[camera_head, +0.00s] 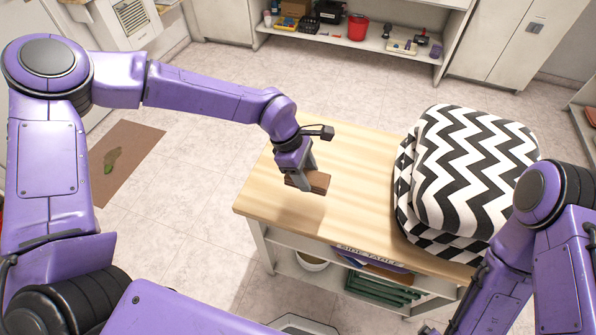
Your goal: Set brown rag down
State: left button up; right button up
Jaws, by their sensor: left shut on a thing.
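My left gripper (303,178) is above the left part of a light wooden side table (285,215). It is shut on a small brown rag (318,182), which looks like a folded block between the fingers. The rag is over the tabletop; I cannot tell whether it touches the wood. My right arm comes in at the lower right, in front of the table, and its gripper is out of the frame.
A black and white zigzag cushion stack (465,170) fills the table's right side. The tabletop around the rag is clear. Shelves under the table hold a white bucket (312,262) and green items (380,288). A brown mat (125,160) lies on the floor at left.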

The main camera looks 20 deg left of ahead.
pick_arm(q)
jog(key=w+a+f, duration=0.1)
jog(key=f, duration=0.1)
jog(key=w+a+f+p, duration=0.1)
jog(key=a+f, duration=0.1)
jog(key=w+a+f+p, duration=0.1)
jog(key=a+f, duration=0.1)
jog(key=shift+w+f, duration=0.3)
jog(key=shift+w, duration=0.1)
notch_tip(320, 180, down, 3)
jog(key=shift+d, duration=0.15)
jog(key=shift+f, duration=0.1)
jog(key=o, duration=1.3)
pick_arm(e)
notch_tip(320, 180, up, 3)
jog(key=shift+r, duration=0.1)
pick_arm(q)
jog(key=shift+r, duration=0.35)
jog(key=b+v, duration=0.2)
jog(key=v, duration=0.9)
jog(key=shift+a+r, duration=0.25)
jog(key=shift+r, duration=0.05)
pick_arm(e)
notch_tip(320, 180, down, 2)
jog(key=shift+f, duration=0.2)
